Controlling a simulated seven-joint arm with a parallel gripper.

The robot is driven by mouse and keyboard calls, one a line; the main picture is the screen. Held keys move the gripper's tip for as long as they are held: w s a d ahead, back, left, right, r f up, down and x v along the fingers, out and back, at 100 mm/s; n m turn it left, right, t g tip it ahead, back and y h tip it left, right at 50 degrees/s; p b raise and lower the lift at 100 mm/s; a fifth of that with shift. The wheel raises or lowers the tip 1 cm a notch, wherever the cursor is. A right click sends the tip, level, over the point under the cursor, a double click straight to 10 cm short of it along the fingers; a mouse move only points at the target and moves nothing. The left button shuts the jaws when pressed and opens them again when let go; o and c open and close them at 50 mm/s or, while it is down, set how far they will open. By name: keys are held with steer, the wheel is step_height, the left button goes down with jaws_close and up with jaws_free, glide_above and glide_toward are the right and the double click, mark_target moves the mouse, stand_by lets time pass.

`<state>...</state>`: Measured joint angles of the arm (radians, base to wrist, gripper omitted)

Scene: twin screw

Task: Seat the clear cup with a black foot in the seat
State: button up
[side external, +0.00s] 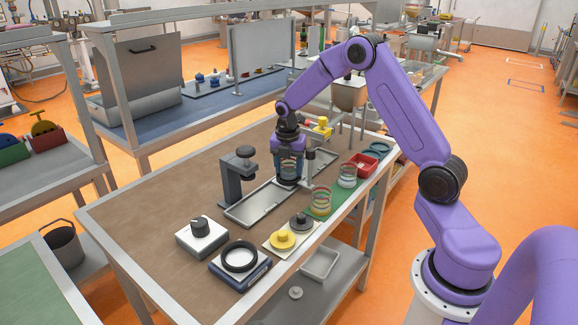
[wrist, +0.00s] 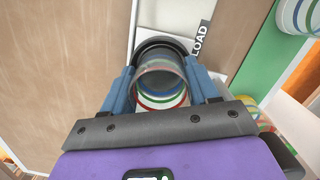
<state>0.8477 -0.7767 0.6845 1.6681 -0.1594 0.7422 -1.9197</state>
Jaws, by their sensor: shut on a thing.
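My gripper (side external: 288,170) is shut on a clear cup (wrist: 160,88) with coloured bands, held between its two blue fingers (wrist: 117,91). The cup's dark foot (wrist: 160,43) shows as a black rim at the far end in the wrist view. In the side view the cup is upright over the long grey tray (side external: 250,211); I cannot tell whether its foot touches the tray. A black ring (side external: 240,256) on a dark blue-grey base lies at the front of the bench. No part is marked as the seat, so I cannot tell which it is.
A grey clamp-like stand (side external: 232,185) stands left of the tray. Two other banded clear cups (side external: 320,202) (side external: 347,176) stand on a green mat at right. A knob box (side external: 202,236), yellow disc (side external: 283,239) and red bin (side external: 361,166) are around. The bench's left side is clear.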

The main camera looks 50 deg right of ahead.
stand_by(0.4)
steer(key=o, duration=1.3)
steer(key=shift+s, duration=0.1)
steer(key=shift+r, duration=3.5)
